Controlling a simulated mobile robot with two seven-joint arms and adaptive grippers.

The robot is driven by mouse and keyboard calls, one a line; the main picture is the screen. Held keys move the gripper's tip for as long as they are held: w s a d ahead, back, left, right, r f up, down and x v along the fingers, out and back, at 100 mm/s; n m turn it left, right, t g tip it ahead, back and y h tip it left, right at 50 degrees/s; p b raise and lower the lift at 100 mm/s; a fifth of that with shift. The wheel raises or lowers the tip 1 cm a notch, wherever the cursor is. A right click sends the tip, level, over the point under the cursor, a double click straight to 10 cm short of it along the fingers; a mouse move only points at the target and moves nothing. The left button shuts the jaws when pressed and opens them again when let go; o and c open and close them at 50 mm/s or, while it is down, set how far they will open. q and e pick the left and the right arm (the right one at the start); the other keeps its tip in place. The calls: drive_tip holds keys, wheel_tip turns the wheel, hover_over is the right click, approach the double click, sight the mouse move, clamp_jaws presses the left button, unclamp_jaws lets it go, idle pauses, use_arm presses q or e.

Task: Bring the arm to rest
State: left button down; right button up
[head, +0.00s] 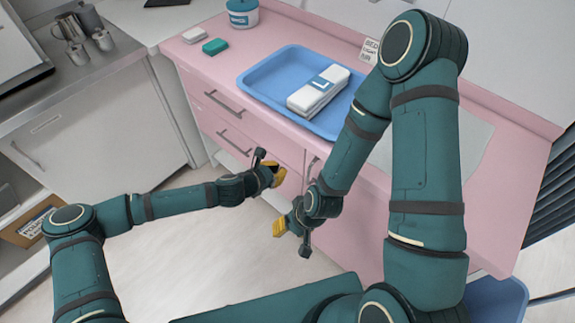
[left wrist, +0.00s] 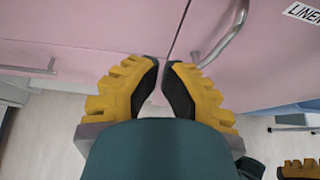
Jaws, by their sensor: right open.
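My left gripper (head: 272,172) hangs in front of the pink cabinet's drawer and door fronts, below the counter edge. In the left wrist view its two yellow fingers (left wrist: 160,72) with black pads show a narrow gap between them, with nothing held; a curved metal door handle (left wrist: 222,38) is just beyond, to the right. My right gripper (head: 288,230) is lower and nearer, also in front of the cabinet, open and empty. Its yellow finger edge shows at the lower right of the left wrist view (left wrist: 300,168). The two grippers are close together but apart.
The pink cabinet (head: 345,225) carries a blue tray (head: 262,82) with a white wrapped pack (head: 318,92), a teal-lidded tub (head: 242,14) and small blocks. A steel counter (head: 95,68) with metal jugs is at left. The floor (head: 190,235) between is clear.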

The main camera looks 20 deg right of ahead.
use_arm(q)
drive_tip(key=v, duration=0.5)
drive_tip(key=shift+p, duration=0.35)
drive_tip(key=shift+s, duration=0.1)
drive_tip(key=s+a+f+m+g+y, duration=0.2)
drive_tip(key=s+a+m, duration=0.2)
drive_tip(key=s+m, duration=0.35)
drive_tip(key=s+a+f+m+g+y, duration=0.1)
drive_tip(key=s+a+f+m+g, duration=0.25)
drive_tip(key=s+m, duration=0.4)
drive_tip(key=s+a+r+m+y, duration=0.1)
drive_tip(key=a+r+m+y, duration=0.1)
drive_tip(key=a+m, duration=0.6)
drive_tip(key=shift+s+a+r+y, duration=0.2)
drive_tip(key=shift+a+r+y, duration=0.25)
drive_tip(key=shift+a, duration=0.55)
